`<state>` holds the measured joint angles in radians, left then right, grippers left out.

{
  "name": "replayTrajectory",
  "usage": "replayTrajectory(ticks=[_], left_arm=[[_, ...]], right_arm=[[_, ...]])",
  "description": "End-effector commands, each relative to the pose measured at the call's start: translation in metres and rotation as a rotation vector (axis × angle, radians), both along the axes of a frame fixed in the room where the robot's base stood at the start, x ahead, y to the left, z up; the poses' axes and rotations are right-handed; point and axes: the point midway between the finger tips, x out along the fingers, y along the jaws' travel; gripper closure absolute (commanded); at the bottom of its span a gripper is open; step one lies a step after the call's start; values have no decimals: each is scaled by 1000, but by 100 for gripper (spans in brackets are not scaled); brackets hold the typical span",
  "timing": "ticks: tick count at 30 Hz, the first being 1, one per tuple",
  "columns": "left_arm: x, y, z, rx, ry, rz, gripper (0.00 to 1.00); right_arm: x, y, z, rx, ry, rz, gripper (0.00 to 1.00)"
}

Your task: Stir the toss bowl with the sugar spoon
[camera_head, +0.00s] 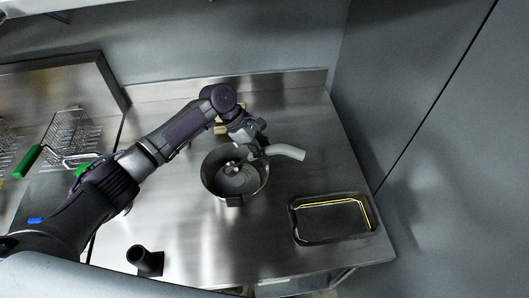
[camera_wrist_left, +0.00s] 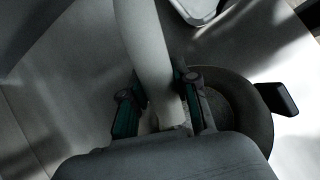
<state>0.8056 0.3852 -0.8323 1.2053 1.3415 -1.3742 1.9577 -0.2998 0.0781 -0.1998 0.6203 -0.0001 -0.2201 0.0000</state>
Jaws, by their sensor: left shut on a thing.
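The toss bowl (camera_head: 208,178) is a round grey metal bowl with a dark side grip, standing on the steel counter. My left gripper (camera_head: 257,151) is at the bowl's far right rim, shut on the sugar spoon. The spoon's pale, curved handle (camera_head: 288,151) sticks out to the right of the gripper. Its head (camera_head: 231,167) appears to be inside the bowl; whether it touches the bottom I cannot tell. In the left wrist view the handle (camera_wrist_left: 146,45) lies between the two fingers, and the bowl (camera_wrist_left: 262,125) is partly hidden behind them. My right gripper is out of view.
A dark tray (camera_head: 292,221) with a shiny rim lies on the right of the counter (camera_head: 230,258). A black object (camera_head: 146,262) stands at the front left. Wire baskets (camera_head: 72,130) with green grips are at far left. A wall closes the right side.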

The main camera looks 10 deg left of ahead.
Motion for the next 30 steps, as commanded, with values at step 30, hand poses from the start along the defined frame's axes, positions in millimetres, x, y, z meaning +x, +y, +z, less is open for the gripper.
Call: replayTrajectory(ticks=[30], left_arm=[[-60, 6, 0, 0, -1, 1, 100]], right_arm=[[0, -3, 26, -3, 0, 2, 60]])
